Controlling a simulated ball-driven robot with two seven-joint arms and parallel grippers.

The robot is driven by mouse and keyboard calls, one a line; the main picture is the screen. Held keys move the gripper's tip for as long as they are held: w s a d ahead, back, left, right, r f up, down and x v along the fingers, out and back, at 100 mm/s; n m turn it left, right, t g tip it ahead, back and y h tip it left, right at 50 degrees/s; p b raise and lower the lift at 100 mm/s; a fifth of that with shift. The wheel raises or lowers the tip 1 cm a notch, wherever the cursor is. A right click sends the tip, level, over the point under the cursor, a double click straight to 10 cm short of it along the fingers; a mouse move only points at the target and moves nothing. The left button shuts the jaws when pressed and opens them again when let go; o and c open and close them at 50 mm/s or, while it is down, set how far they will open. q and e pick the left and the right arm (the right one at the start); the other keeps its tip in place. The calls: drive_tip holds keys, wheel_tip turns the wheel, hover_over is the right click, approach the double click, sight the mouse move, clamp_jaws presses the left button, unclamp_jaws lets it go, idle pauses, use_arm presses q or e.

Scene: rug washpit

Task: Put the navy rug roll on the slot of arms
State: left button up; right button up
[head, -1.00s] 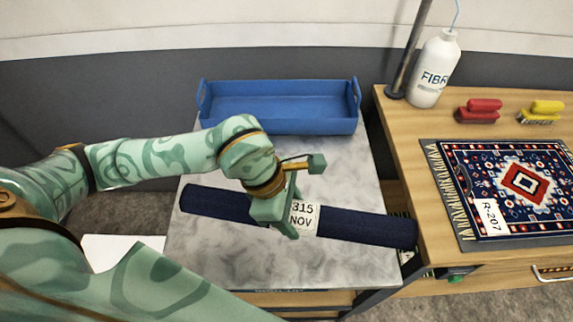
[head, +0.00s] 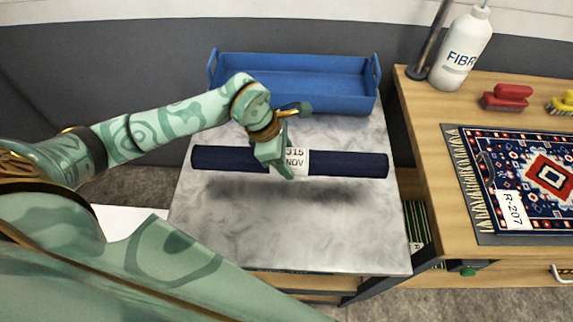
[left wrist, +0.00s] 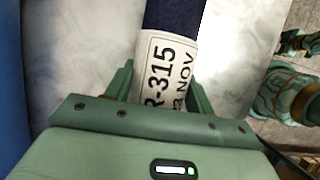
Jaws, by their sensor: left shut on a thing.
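The navy rug roll (head: 345,164) lies crosswise over the grey marble-topped table in the head view, with a white label reading 315 NOV near its middle. A shadow below it shows it is held above the top. My left gripper (head: 285,168) is shut on the roll at the label. In the left wrist view the roll (left wrist: 175,15) runs between the fingers of the left gripper (left wrist: 160,92), its label reading R-315 NOV. My right gripper is not in view. I cannot make out a slot of arms in these frames.
A blue tray (head: 300,104) stands at the back of the marble top (head: 290,235). To the right is a wooden bench (head: 430,130) with a white bottle (head: 461,50), a red brush (head: 506,97) and a patterned rug (head: 510,180). The front of the marble top is clear.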

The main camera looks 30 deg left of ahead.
use_arm(q)
drive_tip(key=shift+w+a+f, duration=0.2)
drive_tip(key=shift+w+f, duration=0.05)
drive_tip(key=shift+f, duration=0.15)
drive_tip(key=shift+w+a+f+b, duration=0.15)
drive_tip(key=shift+f+b, duration=0.5)
drive_tip(key=shift+f, duration=1.15)
drive_tip(key=o, duration=1.3)
